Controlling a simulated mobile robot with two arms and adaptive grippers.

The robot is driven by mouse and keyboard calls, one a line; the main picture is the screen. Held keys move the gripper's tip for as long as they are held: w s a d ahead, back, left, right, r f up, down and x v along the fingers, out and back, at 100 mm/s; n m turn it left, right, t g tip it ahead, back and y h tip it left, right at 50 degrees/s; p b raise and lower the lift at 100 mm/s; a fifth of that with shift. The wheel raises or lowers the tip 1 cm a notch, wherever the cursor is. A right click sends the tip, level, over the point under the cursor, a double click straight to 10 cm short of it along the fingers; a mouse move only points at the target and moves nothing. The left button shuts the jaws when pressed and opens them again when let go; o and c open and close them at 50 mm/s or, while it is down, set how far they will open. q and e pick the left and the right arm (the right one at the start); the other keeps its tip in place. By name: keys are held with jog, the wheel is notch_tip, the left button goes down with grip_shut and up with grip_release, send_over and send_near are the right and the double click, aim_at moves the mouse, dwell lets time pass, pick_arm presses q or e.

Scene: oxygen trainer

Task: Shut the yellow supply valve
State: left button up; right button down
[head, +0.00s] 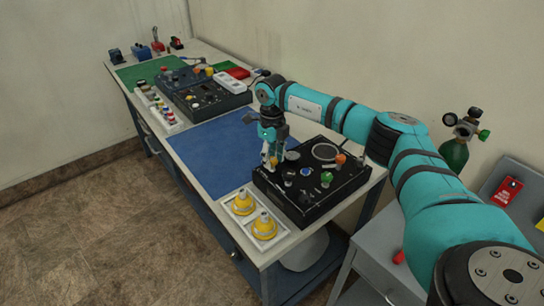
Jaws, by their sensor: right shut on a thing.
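The black trainer panel (312,192) lies on the near end of the long bench, with several knobs and a round gauge on top. My right gripper (269,162) points down at the panel's far left corner. Its fingers are closed around a small part there, which they mostly hide. A little yellow-orange shows between the fingers, so the part appears to be the yellow supply valve, but its handle angle cannot be seen. A green knob (327,178), a blue knob (306,172) and an orange knob (341,158) stand clear of the gripper. My left gripper is not in view.
A white tray (253,226) with two yellow domed parts sits left of the panel. A blue mat (218,152) lies bare beyond it. Dark boxes with knobs (200,94) stand farther back. A green cylinder (454,154) stands at the right by a grey cabinet.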

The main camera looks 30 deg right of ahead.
aim_at(272, 159)
jog(key=shift+w+r, duration=0.1)
jog(key=shift+r, duration=0.1)
dwell(0.3)
jog(key=c, duration=1.3)
grip_release()
jog(key=o, duration=0.4)
jog(key=shift+f, duration=0.1)
jog(key=shift+c, duration=0.2)
notch_tip(272, 159, up, 12)
